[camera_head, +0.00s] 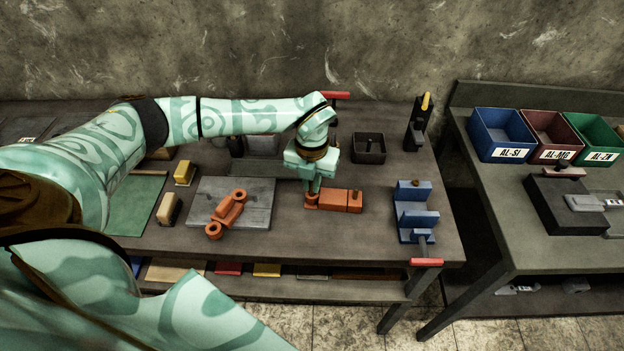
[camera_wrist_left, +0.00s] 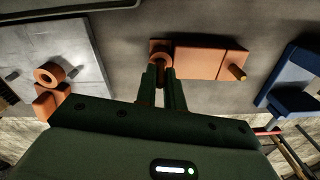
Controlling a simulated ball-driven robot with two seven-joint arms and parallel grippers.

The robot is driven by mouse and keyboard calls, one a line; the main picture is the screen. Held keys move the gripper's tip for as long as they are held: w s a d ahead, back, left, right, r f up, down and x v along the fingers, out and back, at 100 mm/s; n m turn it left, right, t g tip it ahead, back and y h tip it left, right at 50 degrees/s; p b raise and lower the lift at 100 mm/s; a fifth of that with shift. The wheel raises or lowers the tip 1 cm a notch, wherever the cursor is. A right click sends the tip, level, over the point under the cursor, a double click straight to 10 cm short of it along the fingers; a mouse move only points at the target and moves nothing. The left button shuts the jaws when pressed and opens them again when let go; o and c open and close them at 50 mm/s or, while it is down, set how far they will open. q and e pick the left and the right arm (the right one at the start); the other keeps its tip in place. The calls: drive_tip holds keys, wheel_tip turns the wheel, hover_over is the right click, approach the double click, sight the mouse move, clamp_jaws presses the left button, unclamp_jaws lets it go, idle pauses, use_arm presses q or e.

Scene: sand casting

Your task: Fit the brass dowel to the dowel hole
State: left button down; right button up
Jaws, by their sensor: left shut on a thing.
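My left gripper (camera_head: 314,190) points down over the left end of an orange block (camera_head: 335,200). In the left wrist view its fingers (camera_wrist_left: 163,72) are close together, shut on a small brownish piece that looks like the brass dowel (camera_wrist_left: 162,68) and is mostly hidden between them. The fingertips are right by the ring-shaped left end (camera_wrist_left: 161,46) of the orange block; I cannot tell whether the held piece touches it. A brass pin (camera_wrist_left: 238,72) stands out of the block's right end. The dowel hole cannot be made out. My right gripper is not in view.
An orange part with round ends (camera_head: 230,207) lies on a grey plate (camera_head: 262,189) to the left. A blue fixture (camera_head: 415,219) stands to the right, a dark open box (camera_head: 369,148) behind. Bare table separates the block from the blue fixture.

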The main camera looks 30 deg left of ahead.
use_arm(q)
drive_tip(key=shift+f+b, duration=0.35)
drive_tip(key=shift+f, duration=0.5)
drive_tip(key=c, duration=1.4)
unclamp_jaws()
drive_tip(key=shift+c, duration=0.2)
wheel_tip(320, 180, up, 16)
drive_tip(key=p, duration=0.2)
drive_tip(key=shift+r+p, duration=0.15)
drive_tip(key=shift+p, duration=0.25)
